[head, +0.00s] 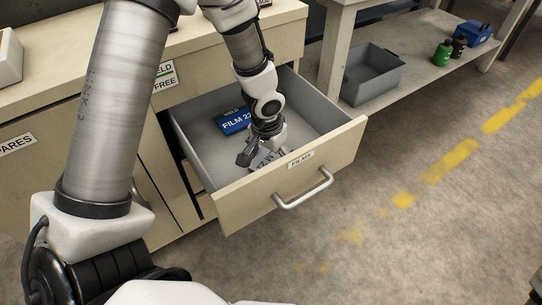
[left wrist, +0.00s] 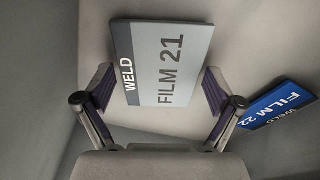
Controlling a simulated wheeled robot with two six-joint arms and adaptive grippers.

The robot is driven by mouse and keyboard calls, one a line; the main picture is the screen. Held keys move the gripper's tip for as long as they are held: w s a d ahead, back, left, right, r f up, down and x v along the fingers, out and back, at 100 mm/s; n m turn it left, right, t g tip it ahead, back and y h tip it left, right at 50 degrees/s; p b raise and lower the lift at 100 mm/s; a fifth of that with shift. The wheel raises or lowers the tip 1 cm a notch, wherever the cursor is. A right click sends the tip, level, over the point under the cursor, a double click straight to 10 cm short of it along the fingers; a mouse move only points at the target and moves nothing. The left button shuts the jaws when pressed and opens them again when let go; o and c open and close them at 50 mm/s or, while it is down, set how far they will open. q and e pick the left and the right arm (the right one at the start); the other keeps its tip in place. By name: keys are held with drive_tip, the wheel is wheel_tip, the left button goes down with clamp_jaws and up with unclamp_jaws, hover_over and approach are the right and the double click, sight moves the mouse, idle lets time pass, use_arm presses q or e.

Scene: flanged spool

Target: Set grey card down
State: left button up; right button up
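The grey card (left wrist: 170,62), marked WELD FILM 21, is between the two fingers of my left gripper (left wrist: 158,90) in the left wrist view. The finger pads appear to meet its two opposite edges. In the head view my left gripper (head: 262,150) reaches down inside the open drawer, with the grey card (head: 266,160) partly hidden beneath it. The card is low over the drawer floor; I cannot tell whether it touches the floor.
A blue card (head: 234,121), marked FILM 22, lies in the drawer behind my gripper; it also shows in the left wrist view (left wrist: 280,105). The drawer front (head: 294,178) is labelled FILMS.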

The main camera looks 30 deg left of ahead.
use_arm(q)
drive_tip(key=shift+r, duration=0.1)
drive_tip(key=shift+r+p, duration=0.4)
wheel_tip(320, 180, up, 11)
drive_tip(key=s+p, duration=0.1)
drive_tip(key=p, duration=0.4)
drive_tip(key=shift+s+r+p, duration=0.15)
drive_tip(key=shift+s+p, duration=0.1)
drive_tip(key=shift+p, duration=0.1)
